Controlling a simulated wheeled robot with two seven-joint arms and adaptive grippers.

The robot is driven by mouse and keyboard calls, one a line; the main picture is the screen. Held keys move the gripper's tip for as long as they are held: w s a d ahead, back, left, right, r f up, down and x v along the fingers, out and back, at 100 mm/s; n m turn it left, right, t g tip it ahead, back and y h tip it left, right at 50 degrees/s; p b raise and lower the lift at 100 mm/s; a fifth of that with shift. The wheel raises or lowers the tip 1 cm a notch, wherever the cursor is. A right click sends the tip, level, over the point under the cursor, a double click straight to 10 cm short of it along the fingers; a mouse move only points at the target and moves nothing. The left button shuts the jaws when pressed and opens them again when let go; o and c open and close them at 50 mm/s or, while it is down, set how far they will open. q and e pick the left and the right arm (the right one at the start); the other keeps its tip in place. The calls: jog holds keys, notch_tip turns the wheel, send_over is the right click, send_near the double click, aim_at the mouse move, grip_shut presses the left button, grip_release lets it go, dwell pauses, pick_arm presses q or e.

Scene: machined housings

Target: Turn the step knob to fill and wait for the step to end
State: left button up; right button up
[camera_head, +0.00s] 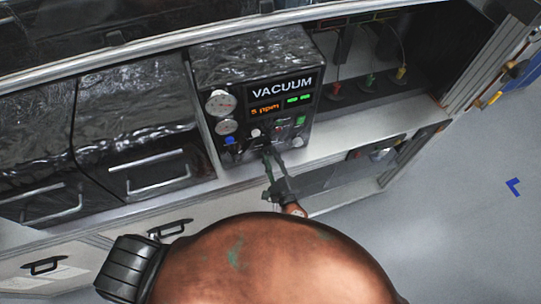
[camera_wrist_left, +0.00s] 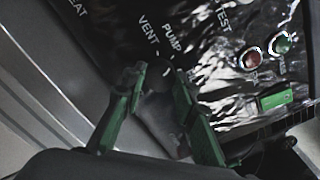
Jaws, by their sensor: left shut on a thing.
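The black vacuum unit (camera_head: 262,72) stands on the bench with a "VACUUM" sign, an orange display (camera_head: 265,110) that seems to read "5 ppm", and small green lit indicators beside it. My left gripper (camera_head: 268,152) reaches the lower front of its panel. In the left wrist view its green-padded fingers (camera_wrist_left: 161,82) are shut around the dark step knob (camera_wrist_left: 163,66), which they mostly hide. The labels "VENT" and "PUMP" show just beyond the fingertips, and "TEST" farther right. I cannot read a fill label or the knob's pointer. My right gripper is not in view.
Two round gauges (camera_head: 221,102) sit on the panel's left. A red button (camera_wrist_left: 250,58) and a green button (camera_wrist_left: 281,43) are right of the fingers, above a green switch (camera_wrist_left: 275,98). Dark cabinets with handles (camera_head: 148,175) stand left. Open floor (camera_head: 440,220) lies right.

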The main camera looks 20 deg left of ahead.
pick_arm(q)
jog(key=shift+r+m+p, duration=0.15)
jog(key=shift+m+p, duration=0.75)
jog(key=shift+p, duration=0.15)
jog(key=m+p, duration=0.3)
jog(key=shift+m+p, duration=0.9)
jog(key=shift+m, duration=0.2)
jog(key=shift+m+p, duration=0.6)
jog(key=shift+m, duration=0.2)
jog(key=o, duration=1.2)
jog(key=shift+c, duration=0.2)
